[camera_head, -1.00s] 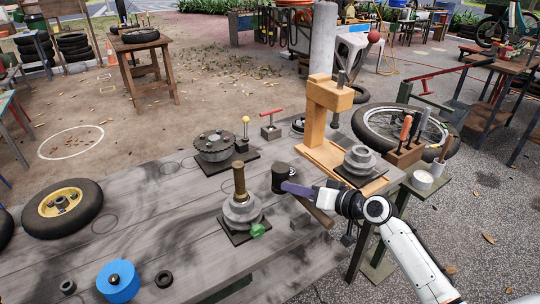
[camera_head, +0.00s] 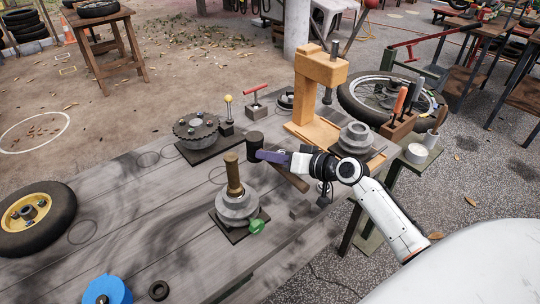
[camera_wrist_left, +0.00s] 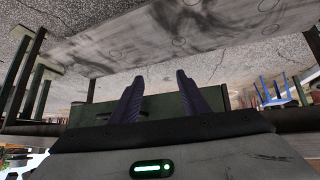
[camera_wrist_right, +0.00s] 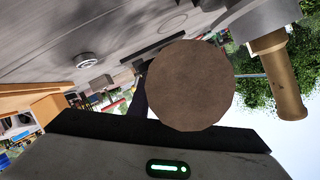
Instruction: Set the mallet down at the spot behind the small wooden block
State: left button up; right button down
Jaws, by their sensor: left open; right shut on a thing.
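The mallet has a dark, barrel-shaped head (camera_head: 254,140) and a brown handle (camera_head: 291,178). My right gripper (camera_head: 272,156) is shut on the mallet and holds it over the workbench, between the brass-post hub and the wooden press frame. In the right wrist view the mallet's round face (camera_wrist_right: 190,85) fills the middle and hides one finger. A small greyish block (camera_head: 300,210) lies near the bench's right edge; I cannot tell whether it is the small wooden block. My left gripper (camera_wrist_left: 160,80) is open and empty, with the bench's underside or edge beyond it.
The hub with the brass post (camera_head: 234,175) stands close left of the mallet. The wooden press frame (camera_head: 318,70) stands to the right. Several faint circles mark the bench.

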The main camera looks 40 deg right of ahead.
jog(key=shift+w+f+b, duration=0.1)
jog(key=shift+f+b, duration=1.6)
jog(key=shift+f, duration=0.2)
jog(key=shift+f+b, duration=0.35)
jog(key=shift+f, duration=0.05)
jog(key=shift+f+b, duration=0.8)
jog(key=shift+b, duration=0.15)
